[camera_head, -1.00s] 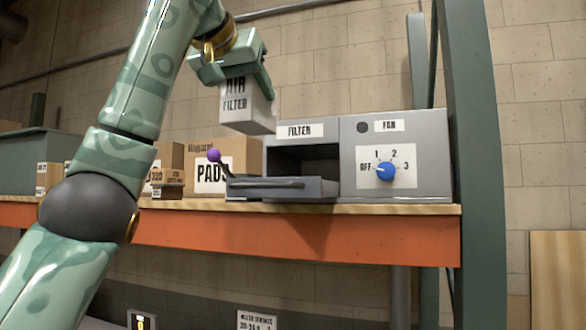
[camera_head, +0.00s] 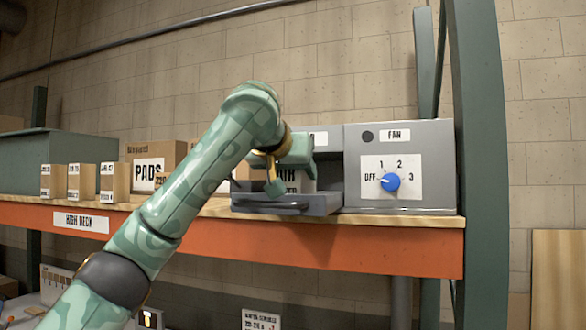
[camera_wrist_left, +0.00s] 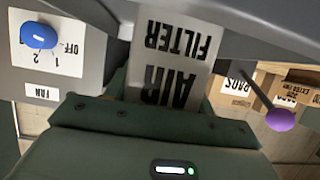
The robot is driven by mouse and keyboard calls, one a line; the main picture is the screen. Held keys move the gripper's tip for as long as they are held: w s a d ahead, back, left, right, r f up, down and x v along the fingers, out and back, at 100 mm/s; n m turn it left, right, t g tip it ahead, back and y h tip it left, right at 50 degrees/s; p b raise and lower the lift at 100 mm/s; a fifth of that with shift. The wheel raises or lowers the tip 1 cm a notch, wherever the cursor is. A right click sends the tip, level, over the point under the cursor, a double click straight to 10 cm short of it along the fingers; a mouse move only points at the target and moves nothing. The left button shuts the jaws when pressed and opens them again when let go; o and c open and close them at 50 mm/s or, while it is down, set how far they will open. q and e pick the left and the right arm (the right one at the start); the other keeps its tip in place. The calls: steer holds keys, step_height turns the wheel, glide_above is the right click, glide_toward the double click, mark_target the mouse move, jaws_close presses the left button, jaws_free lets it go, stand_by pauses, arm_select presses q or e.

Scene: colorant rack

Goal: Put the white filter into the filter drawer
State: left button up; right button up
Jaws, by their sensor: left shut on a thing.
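The white filter (camera_head: 307,181), a pale block lettered AIR FILTER, is in my left gripper (camera_head: 285,180). It also shows upside down in the left wrist view (camera_wrist_left: 178,45). The grey filter drawer (camera_head: 310,206) is pulled open below the FILTER label, which my arm partly covers. The filter stands upright at the drawer, its lower edge hidden behind the drawer front, so I cannot tell whether it touches the drawer floor. My left gripper is shut on the filter from above. My right gripper is not in view.
The grey fan panel (camera_head: 440,140) with a blue dial (camera_head: 390,182) at OFF stands right of the drawer. A purple knob (camera_wrist_left: 280,119) on a rod shows in the wrist view. Cardboard boxes (camera_head: 114,182) line the orange-edged shelf at left.

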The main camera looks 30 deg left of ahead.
arm_select(q)
steer(key=shift+d, duration=0.1)
steer(key=o, duration=1)
steer(key=shift+s+d, duration=0.1)
steer(key=shift+s, duration=0.05)
steer(key=shift+f, duration=0.1)
steer(key=shift+r, duration=0.3)
steer(key=b+v, duration=0.5)
steer(key=v, duration=0.6)
steer(key=shift+s, duration=0.45)
